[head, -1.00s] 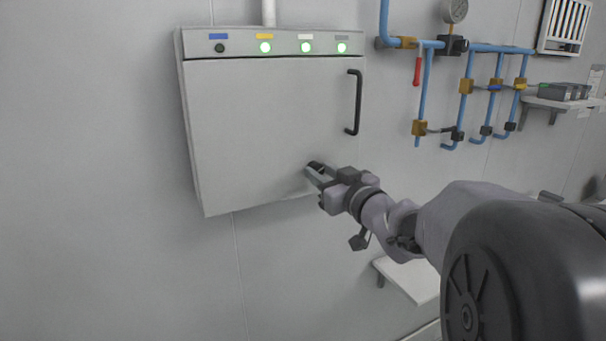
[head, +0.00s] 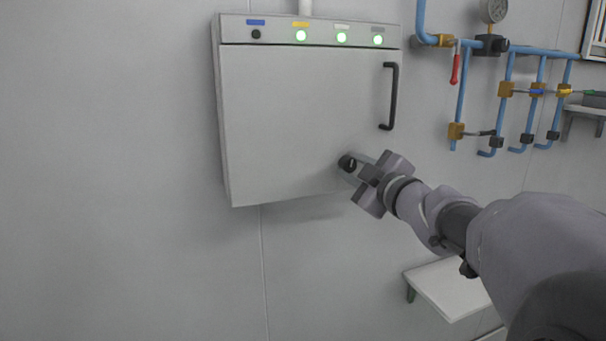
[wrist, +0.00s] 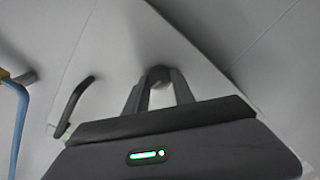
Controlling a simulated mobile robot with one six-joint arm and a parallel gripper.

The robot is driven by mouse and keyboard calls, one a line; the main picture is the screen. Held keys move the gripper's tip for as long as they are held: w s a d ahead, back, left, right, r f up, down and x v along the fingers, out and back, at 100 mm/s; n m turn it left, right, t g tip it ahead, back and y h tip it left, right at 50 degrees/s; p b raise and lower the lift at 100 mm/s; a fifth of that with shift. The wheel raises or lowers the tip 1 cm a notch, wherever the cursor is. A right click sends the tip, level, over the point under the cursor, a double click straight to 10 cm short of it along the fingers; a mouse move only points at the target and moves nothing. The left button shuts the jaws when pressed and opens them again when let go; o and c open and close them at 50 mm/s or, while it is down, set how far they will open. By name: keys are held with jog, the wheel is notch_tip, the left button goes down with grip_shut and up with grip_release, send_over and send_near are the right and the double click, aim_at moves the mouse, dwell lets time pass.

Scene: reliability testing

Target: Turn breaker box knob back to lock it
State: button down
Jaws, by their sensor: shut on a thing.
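The breaker box (head: 290,115) is a light grey wall cabinet with its door closed and a black handle (head: 391,96) on the door's right side. The small dark knob (head: 347,163) is at the door's lower right. My gripper (head: 354,168) is at the knob, its fingers shut on it, with the arm reaching in from the lower right. In the wrist view the fingers point at the dark round knob (wrist: 159,74), one on each side. The knob's exact turn angle is hard to tell, as the fingers partly hide it.
Blue pipes (head: 463,90) with valves, a red lever (head: 455,68) and a gauge (head: 493,10) are on the wall to the right. A white shelf (head: 447,288) is below my arm. The wall left of the box is bare.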

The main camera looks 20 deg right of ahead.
jog(key=shift+n+b, duration=0.5)
jog(key=shift+n, duration=0.6)
jog(key=c, duration=1.1)
grip_release()
jog(key=shift+o, duration=0.2)
jog(key=shift+a, duration=0.1)
